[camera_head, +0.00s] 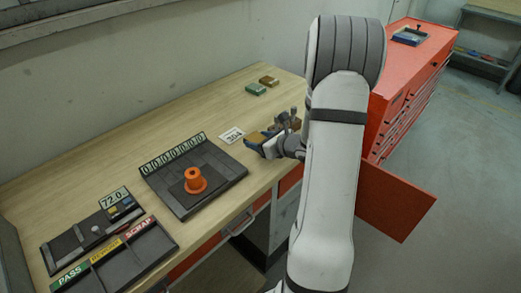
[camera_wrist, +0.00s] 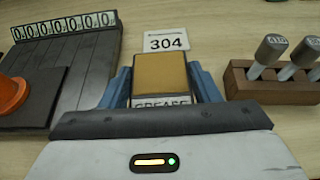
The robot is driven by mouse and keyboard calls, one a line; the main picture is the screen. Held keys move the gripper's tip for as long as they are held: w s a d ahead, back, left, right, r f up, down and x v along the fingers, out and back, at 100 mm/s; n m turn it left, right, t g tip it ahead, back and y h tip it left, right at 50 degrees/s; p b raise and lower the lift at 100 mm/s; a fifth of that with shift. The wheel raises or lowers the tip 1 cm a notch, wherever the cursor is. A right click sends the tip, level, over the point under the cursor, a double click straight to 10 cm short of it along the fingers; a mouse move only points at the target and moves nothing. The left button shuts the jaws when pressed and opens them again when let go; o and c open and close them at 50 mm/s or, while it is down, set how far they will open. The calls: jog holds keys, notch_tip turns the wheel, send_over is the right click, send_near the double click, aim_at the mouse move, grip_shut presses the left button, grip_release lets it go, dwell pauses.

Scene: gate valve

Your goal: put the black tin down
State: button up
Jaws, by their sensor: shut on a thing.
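A boxy tin (camera_wrist: 160,76) with an ochre top and a white label reading GREASE is between the blue fingers of my gripper (camera_wrist: 160,88) in the wrist view. Its top does not look black; its sides are mostly hidden. In the head view the tin (camera_head: 256,137) shows at the end of my gripper (camera_head: 265,145), over the right part of the wooden bench. My gripper is shut on it. I cannot tell whether the tin touches the bench. A white card reading 304 (camera_wrist: 166,41) lies just beyond it.
A dark counter plate (camera_head: 222,165) bearing an orange part (camera_head: 195,181) is to the left. A wooden rack (camera_wrist: 270,88) with grey-handled tools is close on the right. A green tin (camera_head: 256,89) and a brown tin (camera_head: 269,81) stand at the back. PASS and SCRAP trays (camera_head: 130,262) are front left.

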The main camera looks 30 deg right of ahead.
notch_tip(320, 180, down, 5)
jog(key=shift+r+p, duration=0.1)
jog(key=shift+p, duration=0.25)
jog(key=shift+s, duration=0.1)
jog(key=shift+f+b, duration=0.3)
jog(key=shift+b, duration=0.05)
jog(key=o, duration=1.1)
jog(key=shift+r, duration=0.1)
